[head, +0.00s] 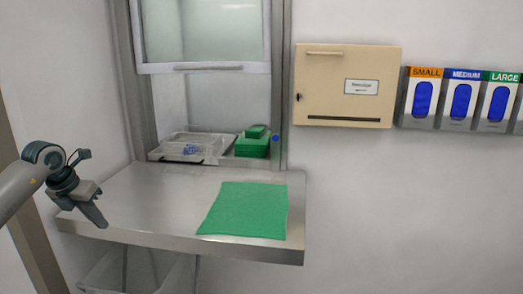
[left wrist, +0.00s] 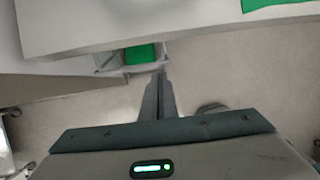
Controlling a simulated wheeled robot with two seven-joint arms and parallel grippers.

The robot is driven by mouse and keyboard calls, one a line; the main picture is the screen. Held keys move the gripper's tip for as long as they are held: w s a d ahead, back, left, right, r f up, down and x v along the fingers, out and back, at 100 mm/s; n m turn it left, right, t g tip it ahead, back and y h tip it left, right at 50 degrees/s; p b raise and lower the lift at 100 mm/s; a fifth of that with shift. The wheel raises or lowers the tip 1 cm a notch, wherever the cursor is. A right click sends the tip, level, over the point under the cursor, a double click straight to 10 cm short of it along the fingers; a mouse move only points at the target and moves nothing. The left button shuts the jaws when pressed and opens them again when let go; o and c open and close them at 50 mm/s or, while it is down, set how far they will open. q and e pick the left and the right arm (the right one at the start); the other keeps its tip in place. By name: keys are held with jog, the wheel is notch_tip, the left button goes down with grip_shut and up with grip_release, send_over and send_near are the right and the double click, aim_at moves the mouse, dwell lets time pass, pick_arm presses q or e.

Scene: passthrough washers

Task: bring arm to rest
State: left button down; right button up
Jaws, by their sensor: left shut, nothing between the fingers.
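My left arm comes in from the left in the head view. Its gripper (head: 101,222) hangs at the left end of the steel table (head: 150,205), pointing down. In the left wrist view the left gripper's fingers (left wrist: 160,78) are together with nothing between them. The table's pale edge (left wrist: 110,25) crosses the top of that view, with floor below the fingers. My right gripper is not in view.
A green cloth (head: 247,210) lies flat on the table. A wire tray (head: 188,147) and green stacked items (head: 252,145) sit in the hatch under a raised window (head: 205,68). A beige wall box (head: 345,86) and glove dispensers (head: 461,100) hang right.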

pick_arm(q)
jog(key=w+d+f+n+t+h+b, duration=0.3)
jog(key=d+f+h, duration=0.7)
jog(key=d+f, duration=1.2)
jog(key=s+a+f+n+t+y+b, duration=0.1)
jog(key=s+f+n+t+y+b, duration=0.15)
jog(key=f+n, duration=0.85)
jog(key=s+a+f+n+t+y+b, duration=0.1)
jog(key=s+f+n+t, duration=0.3)
jog(key=f, duration=1.3)
jog(key=s+a+f+n+g+y+b, duration=0.1)
jog(key=s+f+n+g+y, duration=0.15)
jog(key=s+f+n, duration=0.7)
jog(key=s+a+f+n+g+y+b, duration=0.15)
jog(key=s+f+y, duration=0.25)
jog(key=s+f, duration=1.2)
jog(key=s+d+f+n+g, duration=0.2)
jog(key=s+f, duration=0.3)
jog(key=s, duration=0.6)
jog(key=s+d+f+n+g+b, duration=0.1)
jog(key=s+f, duration=0.4)
jog(key=s, duration=0.6)
jog(key=s+d+f+n+g+y, duration=0.1)
jog(key=s+f+g, duration=0.4)
jog(key=s, duration=0.6)
jog(key=d+f+n, duration=0.1)
jog(key=d, duration=0.1)
jog(key=shift+s+d+n+g, duration=0.25)
jog(key=shift+d+n+g, duration=0.05)
jog(key=shift+g, duration=0.05)
